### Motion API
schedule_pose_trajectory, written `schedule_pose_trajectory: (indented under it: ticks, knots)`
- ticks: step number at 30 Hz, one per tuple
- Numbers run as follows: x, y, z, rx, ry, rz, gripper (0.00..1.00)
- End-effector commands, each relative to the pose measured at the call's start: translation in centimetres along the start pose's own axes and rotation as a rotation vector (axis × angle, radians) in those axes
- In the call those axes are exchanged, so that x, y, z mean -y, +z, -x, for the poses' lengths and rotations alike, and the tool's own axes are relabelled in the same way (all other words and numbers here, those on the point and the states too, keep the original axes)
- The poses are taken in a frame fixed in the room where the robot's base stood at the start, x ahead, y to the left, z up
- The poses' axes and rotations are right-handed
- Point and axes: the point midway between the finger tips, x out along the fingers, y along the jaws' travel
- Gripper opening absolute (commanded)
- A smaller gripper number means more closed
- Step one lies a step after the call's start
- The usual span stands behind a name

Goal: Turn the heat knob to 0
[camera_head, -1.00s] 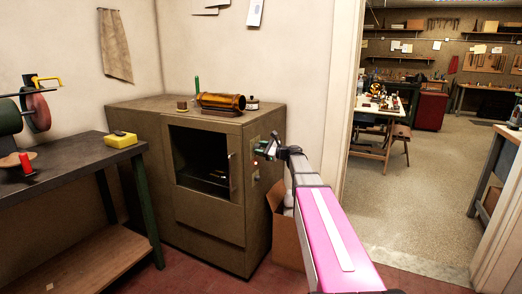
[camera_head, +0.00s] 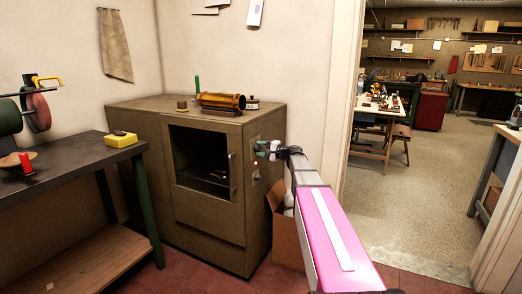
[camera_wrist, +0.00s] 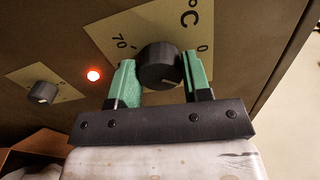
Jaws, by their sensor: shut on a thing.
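The heat knob (camera_wrist: 157,67) is a round black knob on a pale dial plate (camera_wrist: 118,27) marked °C, with 70 to its left and 0 to its right in the wrist view. My gripper (camera_wrist: 160,80) has its two green fingers on either side of the knob, shut on it. A small pale mark shows low on the knob's right; I cannot tell for sure where it points. In the head view my gripper (camera_head: 266,148) is at the right side of the drab oven cabinet (camera_head: 205,228), and the knob is too small to make out there.
A lit red lamp (camera_wrist: 93,75) and a second black knob (camera_wrist: 43,93) are left of my gripper in the wrist view. A cardboard box (camera_head: 287,235) stands on the floor below my arm. An amber cylinder (camera_head: 222,101) lies on the cabinet top. The doorway is at right.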

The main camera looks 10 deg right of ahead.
Motion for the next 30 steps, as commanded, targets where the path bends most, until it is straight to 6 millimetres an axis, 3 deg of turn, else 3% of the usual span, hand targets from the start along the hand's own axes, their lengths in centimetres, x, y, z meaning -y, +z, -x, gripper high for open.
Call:
schedule_pose_trajectory:
  ticks: [18, 30]
  knots:
    - [-0.19, 0.05, 0.09, 0.001, 0.002, 0.536, 0.21]
    - [-0.23, 0.04, 0.09, 0.001, 0.003, 0.695, 0.21]
